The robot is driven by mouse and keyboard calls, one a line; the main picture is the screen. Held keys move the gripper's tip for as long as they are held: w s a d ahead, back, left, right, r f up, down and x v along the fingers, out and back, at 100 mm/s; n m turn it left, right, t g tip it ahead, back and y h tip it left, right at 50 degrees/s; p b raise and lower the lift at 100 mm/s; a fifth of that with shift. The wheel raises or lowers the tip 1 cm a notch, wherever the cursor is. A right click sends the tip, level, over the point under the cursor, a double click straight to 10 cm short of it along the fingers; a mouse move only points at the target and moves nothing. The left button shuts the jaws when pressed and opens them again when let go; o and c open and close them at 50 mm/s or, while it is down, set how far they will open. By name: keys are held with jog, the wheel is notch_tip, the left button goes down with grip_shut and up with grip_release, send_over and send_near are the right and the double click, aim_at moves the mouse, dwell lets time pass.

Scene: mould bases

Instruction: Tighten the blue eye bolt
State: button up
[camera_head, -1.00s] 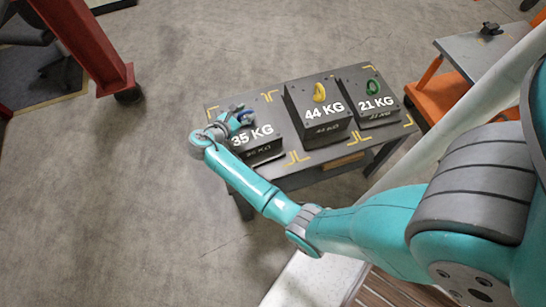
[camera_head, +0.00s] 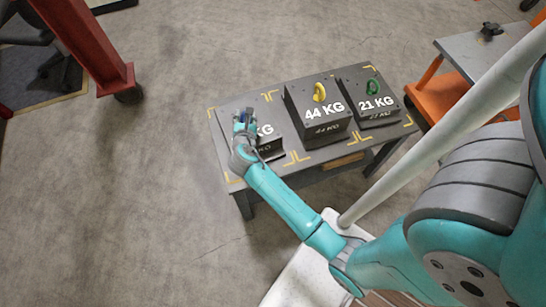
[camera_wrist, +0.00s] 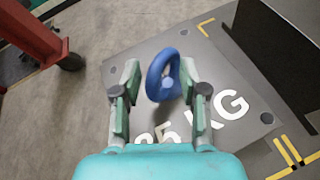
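The blue eye bolt (camera_wrist: 152,78) stands up from the top of the dark 35 KG mould base (camera_wrist: 240,130). In the wrist view its ring shows between the two fingers of my gripper (camera_wrist: 158,82), with a gap on the left side and the right finger close to it. I cannot tell whether that finger touches. The gripper is open. In the head view my gripper (camera_head: 244,122) is over the left mould base (camera_head: 262,107), and only a bit of blue shows between the fingers. The gripper hides part of the 35 KG label.
The 44 KG base (camera_head: 318,112) with a yellow eye bolt (camera_head: 319,91) stands right of it, taller. The 21 KG base (camera_head: 370,98) with a green eye bolt (camera_head: 373,86) is farther right. All stand on a dark table (camera_head: 226,150) with yellow corner marks.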

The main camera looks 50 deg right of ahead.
jog(key=v, duration=0.9)
jog(key=s+a+f+m+t+y, duration=0.2)
jog(key=a+f+m+y, duration=0.15)
jog(key=a+m, duration=0.4)
jog(key=s+a+f+m+t+y, duration=0.25)
jog(key=a+m+y, duration=0.2)
jog(key=m, duration=0.55)
jog(key=s+d+r+m+t+h, duration=0.1)
jog(key=s+m, duration=0.5)
jog(key=m, duration=0.8)
jog(key=s+d+r+m+t+h, duration=0.1)
jog(key=s+r+m, duration=0.5)
jog(key=m, duration=0.9)
jog(key=shift+s+d+t+h, duration=0.4)
jog(key=shift+s+d+t, duration=0.05)
jog(key=shift+d+t, duration=0.45)
